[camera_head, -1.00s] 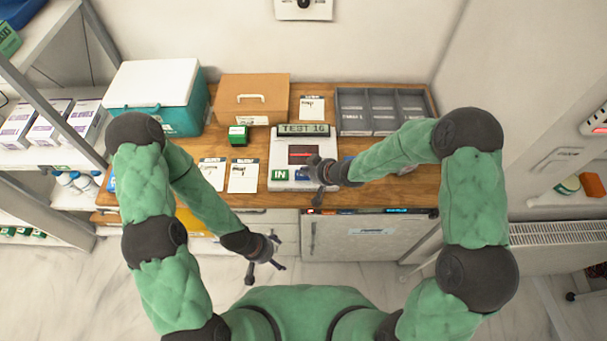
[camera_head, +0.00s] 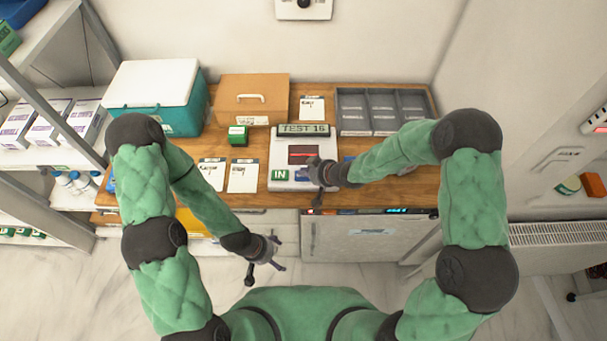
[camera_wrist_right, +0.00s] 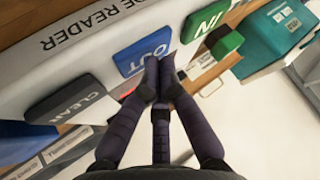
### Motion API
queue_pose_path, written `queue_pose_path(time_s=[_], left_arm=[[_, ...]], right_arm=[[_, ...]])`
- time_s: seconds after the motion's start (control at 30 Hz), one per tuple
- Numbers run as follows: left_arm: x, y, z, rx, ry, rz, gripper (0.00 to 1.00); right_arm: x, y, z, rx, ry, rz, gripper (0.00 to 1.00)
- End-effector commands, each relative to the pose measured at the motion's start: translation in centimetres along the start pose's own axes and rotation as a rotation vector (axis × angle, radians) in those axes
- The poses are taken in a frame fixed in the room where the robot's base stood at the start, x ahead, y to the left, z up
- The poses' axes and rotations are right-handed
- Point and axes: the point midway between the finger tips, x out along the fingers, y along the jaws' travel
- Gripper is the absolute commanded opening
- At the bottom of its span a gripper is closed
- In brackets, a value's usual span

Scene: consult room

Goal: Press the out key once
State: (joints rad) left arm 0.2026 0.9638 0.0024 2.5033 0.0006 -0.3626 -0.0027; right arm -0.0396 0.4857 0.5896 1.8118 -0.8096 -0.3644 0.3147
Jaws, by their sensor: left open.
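The code reader (camera_head: 283,185) is a white box on the wooden counter with a display (camera_head: 303,130) reading TEST 16. Its blue OUT key (camera_wrist_right: 143,51) lies between the green IN key (camera_wrist_right: 205,21) and the grey CLEAR key (camera_wrist_right: 70,100) in the right wrist view. My right gripper (camera_wrist_right: 159,72) is shut and empty, its fingertips together over the lower edge of the OUT key. I cannot tell whether they touch it. In the head view my right gripper (camera_head: 314,175) covers part of the key row. My left gripper (camera_head: 274,264) is open and empty in front of the counter.
A green stamp-like block (camera_head: 238,135) and note cards (camera_head: 243,176) lie left of the reader. Shelves (camera_head: 55,158) are at the left.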

Motion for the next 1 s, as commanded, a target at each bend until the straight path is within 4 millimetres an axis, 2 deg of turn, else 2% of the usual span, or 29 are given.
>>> queue_pose_path(time_s=[0.5,1.0], left_arm=[[0.1,0.0,0.0,0.0,0.0,0.0,0.87],[-1.5,0.5,0.1,0.0,0.0,0.0,0.87]], right_arm=[[0.1,0.0,0.2,0.001,-0.002,0.0,0.0],[-1.1,-0.5,-1.0,0.0,-0.001,0.0,0.0]])
